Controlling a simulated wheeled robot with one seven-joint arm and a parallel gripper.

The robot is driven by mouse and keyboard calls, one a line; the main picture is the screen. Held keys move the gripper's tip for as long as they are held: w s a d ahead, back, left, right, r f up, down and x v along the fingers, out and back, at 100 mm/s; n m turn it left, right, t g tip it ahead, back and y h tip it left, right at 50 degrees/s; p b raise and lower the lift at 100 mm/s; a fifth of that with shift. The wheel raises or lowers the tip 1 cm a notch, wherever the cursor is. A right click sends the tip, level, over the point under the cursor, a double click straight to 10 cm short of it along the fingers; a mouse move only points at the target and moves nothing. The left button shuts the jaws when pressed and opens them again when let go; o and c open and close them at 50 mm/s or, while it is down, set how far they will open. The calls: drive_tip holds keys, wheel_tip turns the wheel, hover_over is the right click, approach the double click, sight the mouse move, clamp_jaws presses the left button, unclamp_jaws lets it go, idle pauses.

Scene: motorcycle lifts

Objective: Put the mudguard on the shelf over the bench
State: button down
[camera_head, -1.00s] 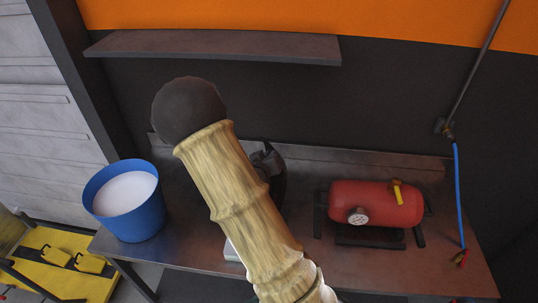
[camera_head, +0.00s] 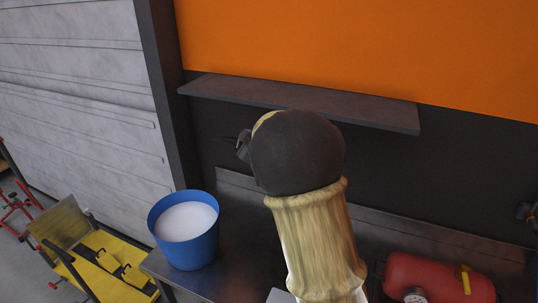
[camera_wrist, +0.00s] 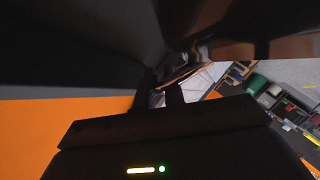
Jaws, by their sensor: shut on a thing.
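My gripper (camera_wrist: 160,94) is shut on the mudguard (camera_wrist: 230,18), a dark, smooth, curved piece that fills much of the top of the wrist view. In the head view my arm's dark round joint hides most of the gripper and mudguard. Only a small dark bit shows at the joint's left, and I cannot tell which of the two it is. The shelf (camera_head: 300,104) is a bare, dark, narrow board on the wall, beyond my arm. The bench (camera_head: 222,258) stands below it, partly hidden by my arm.
A blue bucket (camera_head: 187,246) with white contents stands on the bench's left end. A red tank (camera_head: 440,280) lies at its right. A yellow lift (camera_head: 105,268) is on the floor at lower left. The shelf top looks clear where it shows.

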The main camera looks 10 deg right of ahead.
drive_tip(key=s+a+r+n+g+y, duration=0.35)
drive_tip(key=a+r+n+y, duration=0.6)
drive_tip(key=a+r, duration=0.45)
drive_tip(key=s+a+r+n+g+y+p, duration=0.1)
drive_tip(key=s+a+r+n+g+y, duration=0.1)
drive_tip(key=s+a+r+n+g, duration=0.1)
drive_tip(key=s+a+r+n+g+y, duration=0.2)
drive_tip(key=s+a+r+n+g, duration=0.2)
drive_tip(key=s+r+n+g, duration=0.2)
wheel_tip(320, 180, up, 4)
drive_tip(key=shift+s+a+f+n+y+p, duration=0.25)
drive_tip(key=shift+s+n+y+p, duration=0.15)
drive_tip(key=shift+s+n, duration=0.75)
